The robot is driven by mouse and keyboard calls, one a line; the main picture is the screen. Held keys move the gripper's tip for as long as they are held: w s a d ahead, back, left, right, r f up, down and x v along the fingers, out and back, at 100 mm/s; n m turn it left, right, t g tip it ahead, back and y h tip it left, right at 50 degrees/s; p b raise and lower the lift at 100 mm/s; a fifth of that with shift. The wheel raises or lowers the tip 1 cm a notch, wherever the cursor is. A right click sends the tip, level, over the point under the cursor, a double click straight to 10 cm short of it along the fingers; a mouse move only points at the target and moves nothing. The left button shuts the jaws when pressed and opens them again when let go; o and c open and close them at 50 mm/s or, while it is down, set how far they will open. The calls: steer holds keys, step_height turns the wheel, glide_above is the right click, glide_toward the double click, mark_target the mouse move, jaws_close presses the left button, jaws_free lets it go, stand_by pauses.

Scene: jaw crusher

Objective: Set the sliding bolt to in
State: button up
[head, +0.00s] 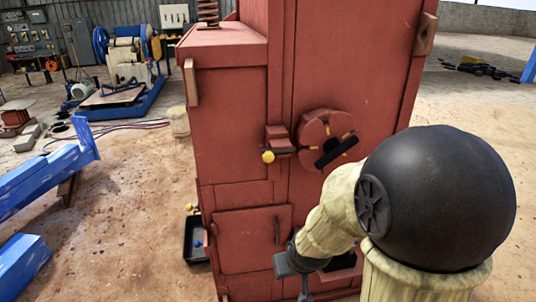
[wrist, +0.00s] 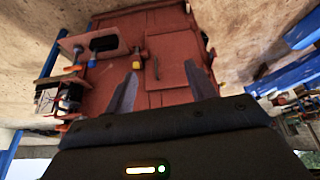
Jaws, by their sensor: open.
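The tall red crusher housing (head: 235,110) stands mid-picture in the head view. On its front a small red bracket with a yellow ball knob (head: 268,156) looks like the sliding bolt; whether it is in or out I cannot tell. My gripper (head: 294,285) is low in front of the housing, below and apart from that knob, partly hidden by my arm. In the wrist view my gripper (wrist: 163,88) has its fingers apart, nothing between them, facing the red front (wrist: 120,85). A small yellow part (wrist: 136,62) shows near the left finger; I cannot tell what it is.
A round red dial with a black handle (head: 340,151) sits right of the knob. A lower door (head: 245,240) with a dark handle (head: 277,230) is beside my gripper. A black tray (head: 196,238) stands at the left. Blue beams (head: 45,180) lie farther left, with bare ground between.

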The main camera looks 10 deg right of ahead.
steer(key=w+r+n+t+p, duration=0.2)
steer(key=w+r+t, duration=0.3)
steer(key=w, duration=0.3)
steer(key=w+r+n+t+p, duration=0.1)
steer(key=w+r+t+p, duration=0.4)
steer(key=w+r+t, duration=0.1)
steer(key=shift+w+d+r+n+t, duration=0.15)
steer(key=shift+w+r+n+t, duration=0.2)
steer(key=shift+w+t, duration=0.65)
steer(key=shift+w+f+p, duration=0.1)
steer(key=shift+w+p, duration=0.05)
steer(key=shift+p, duration=0.15)
